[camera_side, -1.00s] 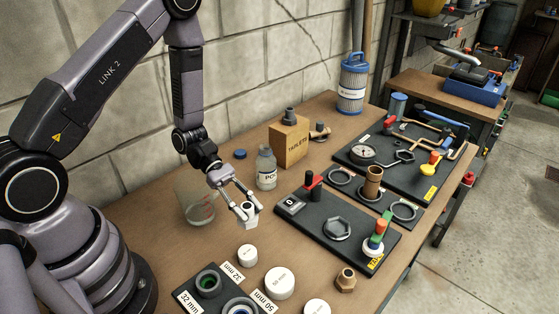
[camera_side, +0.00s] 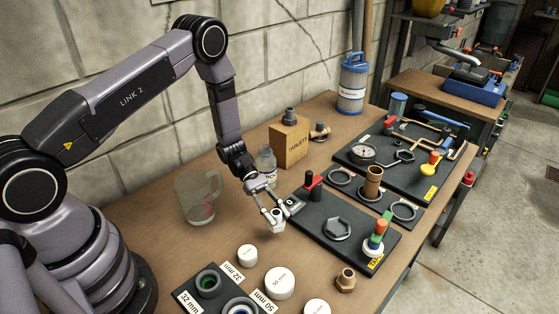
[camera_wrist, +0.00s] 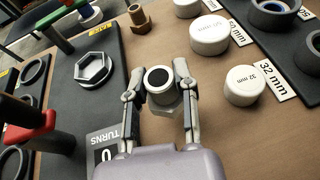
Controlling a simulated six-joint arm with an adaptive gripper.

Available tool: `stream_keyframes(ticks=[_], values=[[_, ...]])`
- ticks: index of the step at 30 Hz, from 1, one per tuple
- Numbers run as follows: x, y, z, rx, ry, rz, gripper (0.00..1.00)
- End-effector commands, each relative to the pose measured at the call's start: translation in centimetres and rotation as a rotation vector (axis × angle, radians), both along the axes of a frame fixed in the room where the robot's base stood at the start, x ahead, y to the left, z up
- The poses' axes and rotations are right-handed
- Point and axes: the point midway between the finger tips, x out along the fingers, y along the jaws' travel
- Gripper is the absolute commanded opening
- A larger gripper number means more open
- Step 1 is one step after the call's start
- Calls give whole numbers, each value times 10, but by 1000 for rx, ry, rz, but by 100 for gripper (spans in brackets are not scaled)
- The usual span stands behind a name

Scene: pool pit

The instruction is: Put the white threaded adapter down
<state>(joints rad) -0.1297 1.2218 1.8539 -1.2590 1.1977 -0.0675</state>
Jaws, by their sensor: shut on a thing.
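My gripper (camera_side: 271,220) is shut on the white threaded adapter (camera_side: 277,228), by the left edge of the black board with the red lever. In the wrist view the adapter (camera_wrist: 159,88) sits between the two fingertips of my gripper (camera_wrist: 160,92), its dark round opening facing the camera. A paler hexagonal part shows below that opening. I cannot tell whether the adapter touches the table.
The black board (camera_side: 315,232) carries a red-handled lever (camera_side: 311,184) and a grey hex ring (camera_side: 337,229). White caps (camera_side: 280,283), a brass fitting (camera_side: 346,280) and a clear jug (camera_side: 197,198) stand around. Bare table lies left of the adapter.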

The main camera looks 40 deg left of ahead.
Motion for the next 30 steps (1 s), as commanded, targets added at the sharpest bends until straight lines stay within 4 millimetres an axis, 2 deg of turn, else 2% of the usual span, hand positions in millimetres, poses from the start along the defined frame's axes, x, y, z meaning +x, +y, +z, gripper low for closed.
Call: stream_keyframes(ticks=[4, 10, 22, 23, 28, 30], values=[[8, -4, -11, -1, 0, -2, 0], [7, -3, -38, -1, 1, -1, 0], [7, -3, -43, -1, 1, -1, 0], [7, -3, -43, 0, 0, 0, 28], [7, -3, -43, 0, 0, 0, 50], [7, -3, -43, 0, 0, 0, 53]])
